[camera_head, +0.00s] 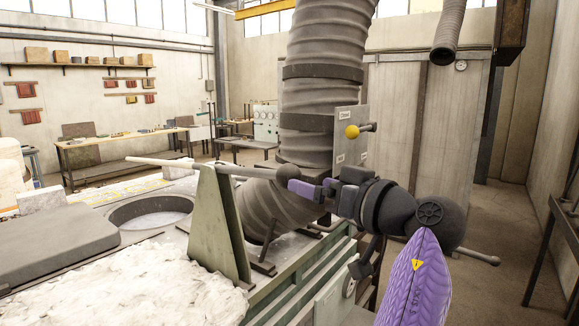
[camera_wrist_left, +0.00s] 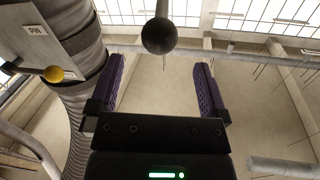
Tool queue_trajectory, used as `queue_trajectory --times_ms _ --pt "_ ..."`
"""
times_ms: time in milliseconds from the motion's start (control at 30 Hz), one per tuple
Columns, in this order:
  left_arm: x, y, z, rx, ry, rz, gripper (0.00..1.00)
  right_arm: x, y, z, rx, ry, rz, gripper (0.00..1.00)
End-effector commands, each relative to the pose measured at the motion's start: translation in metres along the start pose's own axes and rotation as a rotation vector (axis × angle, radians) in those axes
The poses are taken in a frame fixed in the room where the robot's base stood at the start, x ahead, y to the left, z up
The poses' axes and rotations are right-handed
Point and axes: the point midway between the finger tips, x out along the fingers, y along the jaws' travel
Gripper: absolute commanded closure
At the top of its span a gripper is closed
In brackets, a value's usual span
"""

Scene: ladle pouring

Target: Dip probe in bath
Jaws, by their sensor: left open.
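The probe (camera_head: 250,172) is a long pale rod with a dark ball at its near end. It rests across a grey-green stand (camera_head: 218,225), and its thin far end reaches left above the bath (camera_head: 150,212), a round opening with pale liquid. My left gripper (camera_head: 306,187), with purple fingers, is open close to the ball end. In the left wrist view the dark ball (camera_wrist_left: 160,36) shows between and beyond the fingertips (camera_wrist_left: 155,70), with no contact visible. My right gripper is not in view.
A thick ribbed duct (camera_head: 320,100) stands just behind my left gripper. A panel (camera_head: 347,145) with a yellow knob (camera_head: 352,132) is beside it. A dark slab (camera_head: 50,245) and white fibrous material (camera_head: 130,288) lie around the bath. Workbenches (camera_head: 110,145) are farther back.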

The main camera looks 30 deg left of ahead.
Motion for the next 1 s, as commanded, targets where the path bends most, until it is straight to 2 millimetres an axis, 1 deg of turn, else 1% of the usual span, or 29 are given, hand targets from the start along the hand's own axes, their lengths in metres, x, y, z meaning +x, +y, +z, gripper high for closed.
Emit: queue_trajectory --times_ms 33,100,200,300,400,600,633,667,700,767,800,967,1000 --pt "0.013 -0.001 -0.003 0.002 0.0 -0.005 0.02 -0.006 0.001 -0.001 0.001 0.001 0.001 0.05" --pt "0.03 -0.001 -0.004 0.003 0.002 -0.004 0.02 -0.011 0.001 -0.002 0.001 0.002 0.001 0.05" --pt "0.05 -0.001 -0.003 0.004 0.002 -0.002 0.02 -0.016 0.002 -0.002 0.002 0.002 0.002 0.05" --pt "0.062 0.0 -0.002 0.006 0.002 0.0 0.02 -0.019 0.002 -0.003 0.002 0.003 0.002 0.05" --pt "0.067 0.001 -0.001 0.005 0.002 0.002 0.02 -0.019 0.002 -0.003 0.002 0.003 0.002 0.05" --pt "0.068 0.001 0.001 0.005 0.002 0.003 0.02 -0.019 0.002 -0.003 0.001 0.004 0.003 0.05" --pt "0.068 0.001 0.001 0.005 0.002 0.003 0.07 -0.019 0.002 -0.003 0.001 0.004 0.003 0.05" --pt "0.068 0.001 0.001 0.006 0.002 0.003 0.13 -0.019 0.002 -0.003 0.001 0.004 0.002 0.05" --pt "0.068 0.001 0.001 0.006 0.002 0.003 0.21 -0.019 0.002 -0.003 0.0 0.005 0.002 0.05" --pt "0.068 0.001 0.001 0.006 0.002 0.003 0.34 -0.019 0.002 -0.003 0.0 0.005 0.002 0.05" --pt "0.068 0.001 0.001 0.006 0.002 0.003 0.43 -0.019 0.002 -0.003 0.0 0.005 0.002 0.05" --pt "0.068 0.001 0.001 0.006 0.002 0.003 0.76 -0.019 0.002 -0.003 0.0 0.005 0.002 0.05" --pt "0.068 0.001 0.001 0.006 0.002 0.003 0.85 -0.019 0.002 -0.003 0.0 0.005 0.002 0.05"
